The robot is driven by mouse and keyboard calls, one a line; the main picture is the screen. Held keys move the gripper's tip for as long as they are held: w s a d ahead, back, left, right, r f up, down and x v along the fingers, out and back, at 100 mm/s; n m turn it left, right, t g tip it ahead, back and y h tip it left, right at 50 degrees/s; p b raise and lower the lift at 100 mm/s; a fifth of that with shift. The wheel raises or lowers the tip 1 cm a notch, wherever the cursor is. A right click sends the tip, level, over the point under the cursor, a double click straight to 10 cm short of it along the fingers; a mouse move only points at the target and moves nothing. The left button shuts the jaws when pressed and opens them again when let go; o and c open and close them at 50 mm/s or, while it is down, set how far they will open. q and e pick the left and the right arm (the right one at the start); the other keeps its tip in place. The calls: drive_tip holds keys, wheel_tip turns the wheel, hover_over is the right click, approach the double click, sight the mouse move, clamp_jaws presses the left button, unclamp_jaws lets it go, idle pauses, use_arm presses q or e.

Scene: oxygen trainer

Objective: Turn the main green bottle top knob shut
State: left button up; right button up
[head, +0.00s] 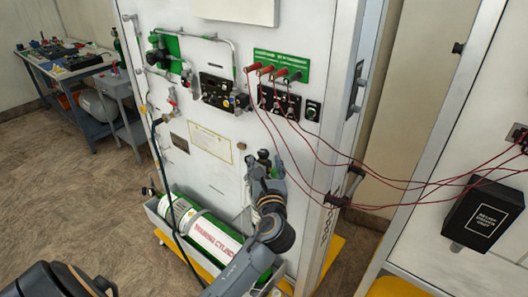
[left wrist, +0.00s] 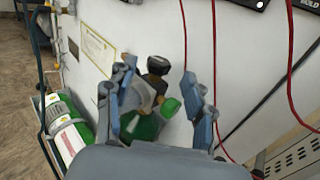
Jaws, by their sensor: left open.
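My left gripper (head: 268,168) is in front of the white panel, over the valve end of a green bottle. In the left wrist view, its two blue-grey fingers (left wrist: 160,100) are spread apart, with nothing gripped. Between and beyond them are a round black knob (left wrist: 158,65), brass-coloured valve parts and a smaller green knob (left wrist: 171,107). The green bottle top (left wrist: 145,128) shows below these. I cannot tell whether a finger touches the valve. In the head view, the black knob (head: 263,155) shows just above the gripper, and my arm hides most of the valve. My right gripper is not in view.
A white and green training cylinder (head: 213,238) lies in a tray left of my arm. Red cables (head: 325,165) hang across the panel's right side, near the gripper. A dark hose (head: 165,185) runs down the left. A black box (head: 484,215) is at the right.

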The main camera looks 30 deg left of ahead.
sight(264, 155)
use_arm(q)
drive_tip(key=shift+x, duration=2.05)
drive_tip(key=shift+p, duration=0.35)
clamp_jaws()
